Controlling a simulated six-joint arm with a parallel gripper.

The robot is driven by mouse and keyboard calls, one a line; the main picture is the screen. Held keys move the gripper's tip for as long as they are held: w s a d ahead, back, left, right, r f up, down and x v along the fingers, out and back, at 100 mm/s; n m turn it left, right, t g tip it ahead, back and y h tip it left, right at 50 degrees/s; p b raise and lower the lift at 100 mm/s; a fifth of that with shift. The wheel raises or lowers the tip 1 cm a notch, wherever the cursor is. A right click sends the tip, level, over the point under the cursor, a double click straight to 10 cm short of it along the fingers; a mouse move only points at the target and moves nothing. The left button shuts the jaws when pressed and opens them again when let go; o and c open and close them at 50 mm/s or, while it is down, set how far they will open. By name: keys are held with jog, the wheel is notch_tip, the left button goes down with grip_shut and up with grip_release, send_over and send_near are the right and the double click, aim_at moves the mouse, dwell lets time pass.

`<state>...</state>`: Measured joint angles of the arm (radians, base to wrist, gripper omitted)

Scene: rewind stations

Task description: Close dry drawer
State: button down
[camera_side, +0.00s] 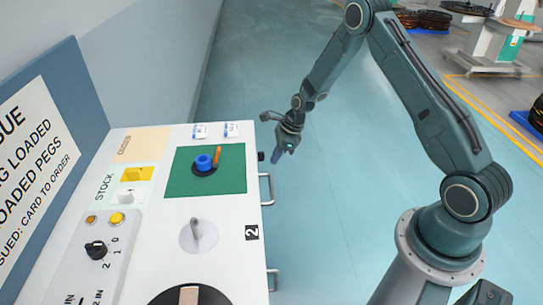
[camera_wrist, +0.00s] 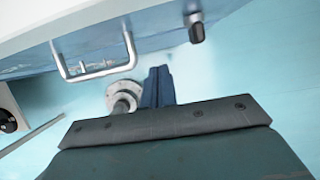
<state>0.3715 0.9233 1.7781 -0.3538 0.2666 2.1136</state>
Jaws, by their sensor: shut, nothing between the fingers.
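My gripper (camera_side: 277,156) is shut and empty, fingers pointing down, just off the right edge of the white bench (camera_side: 225,228). Its dark blue fingers (camera_wrist: 158,86) are together in the wrist view. A metal drawer handle (camera_side: 268,189) stands out from the bench front just below the gripper in the side view. A metal handle (camera_wrist: 97,72) also shows left of the fingers in the wrist view, apart from them. Another handle (camera_side: 273,280) is lower down the bench front. No drawer label is readable, and I cannot tell which drawer is the dry one or how far it is out.
A dark knob (camera_side: 261,156) juts from the bench edge close to my gripper; a dark knob (camera_wrist: 196,28) also shows in the wrist view. A green mat (camera_side: 232,181) with a blue spool (camera_side: 203,162) lies on the bench.

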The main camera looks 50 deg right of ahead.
jog(key=v, duration=0.7)
jog(key=shift+s+r, duration=0.1)
jog(key=shift+r, duration=0.2)
